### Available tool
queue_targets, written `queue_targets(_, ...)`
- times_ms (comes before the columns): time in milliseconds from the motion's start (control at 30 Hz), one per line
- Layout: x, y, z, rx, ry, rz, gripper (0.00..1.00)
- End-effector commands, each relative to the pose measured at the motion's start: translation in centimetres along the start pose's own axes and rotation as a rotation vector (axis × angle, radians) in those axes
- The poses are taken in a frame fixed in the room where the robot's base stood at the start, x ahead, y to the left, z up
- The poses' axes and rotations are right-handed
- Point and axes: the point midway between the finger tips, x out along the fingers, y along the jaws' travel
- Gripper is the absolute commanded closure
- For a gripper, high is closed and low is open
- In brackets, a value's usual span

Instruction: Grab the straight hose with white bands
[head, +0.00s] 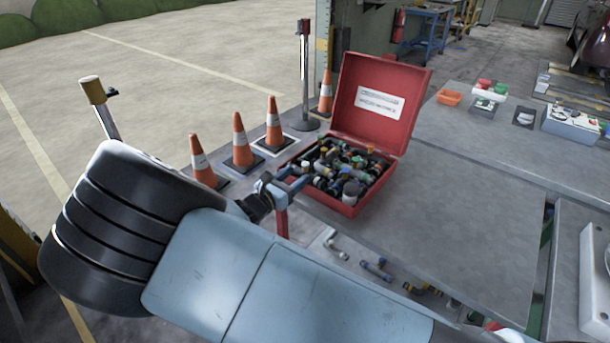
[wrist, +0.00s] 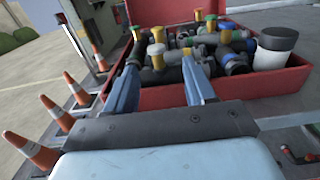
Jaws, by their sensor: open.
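An open red box (head: 345,207) on the grey metal table holds a jumbled pile of dark hoses and fittings with coloured caps. I cannot single out a straight hose with white bands with certainty. My gripper (head: 287,186) is open and empty at the box's left front edge. In the wrist view its fingers (wrist: 162,64) reach over the near rim, with a yellow-capped fitting (wrist: 156,52) appearing between them.
The raised red lid (head: 378,102) stands behind the pile. Several orange cones (head: 242,142) and a post (head: 305,70) stand left of and behind the box. Loose fittings (head: 375,268) lie lower in front. The table right of the box is clear (head: 440,215).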

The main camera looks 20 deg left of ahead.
Motion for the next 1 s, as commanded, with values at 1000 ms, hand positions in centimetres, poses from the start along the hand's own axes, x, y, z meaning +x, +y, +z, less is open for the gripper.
queue_targets(1000,6.6,0.2,0.3,0.0,0.0,-0.003,0.52)
